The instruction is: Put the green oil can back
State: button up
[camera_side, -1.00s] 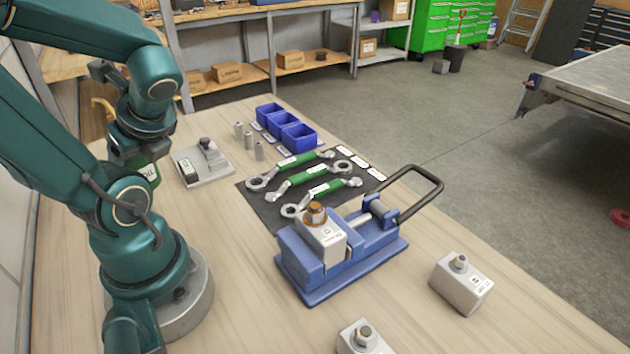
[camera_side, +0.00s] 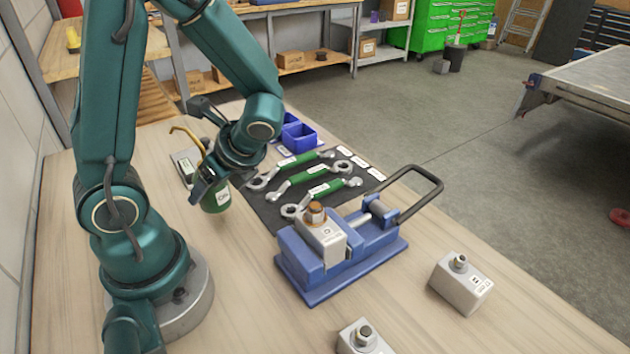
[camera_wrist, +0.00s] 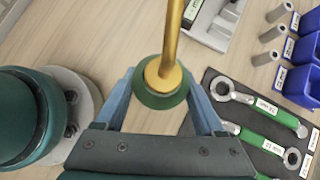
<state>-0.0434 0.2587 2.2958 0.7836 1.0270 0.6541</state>
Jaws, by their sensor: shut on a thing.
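The green oil can (camera_side: 216,197) has a pale label and a thin brass spout that rises up and to the left in the side view. My gripper (camera_side: 207,185) is shut around the can's body and holds it over the wooden bench, left of the black tool mat. Whether its base touches the bench I cannot tell. In the wrist view the can (camera_wrist: 160,90) sits between the two blue fingers of my gripper (camera_wrist: 162,98), with its brass top and spout facing the camera.
Green-handled wrenches (camera_side: 303,178) lie on the black mat (camera_side: 268,212). A blue vise (camera_side: 340,250) holds a grey block. Two more grey blocks (camera_side: 461,283) stand at the front right. Blue bins (camera_side: 298,136), grey sockets (camera_wrist: 265,58) and a grey fixture (camera_wrist: 213,20) are at the back. Bare bench lies left of the vise.

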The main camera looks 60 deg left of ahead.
aim_at(220, 204)
jog(key=shift+w+d+f, duration=0.1)
jog(key=shift+w+f, duration=0.15)
jog(key=shift+f, duration=1.95)
jog(key=shift+f, duration=0.15)
jog(key=o, duration=1.4)
jog(key=shift+c, duration=0.2)
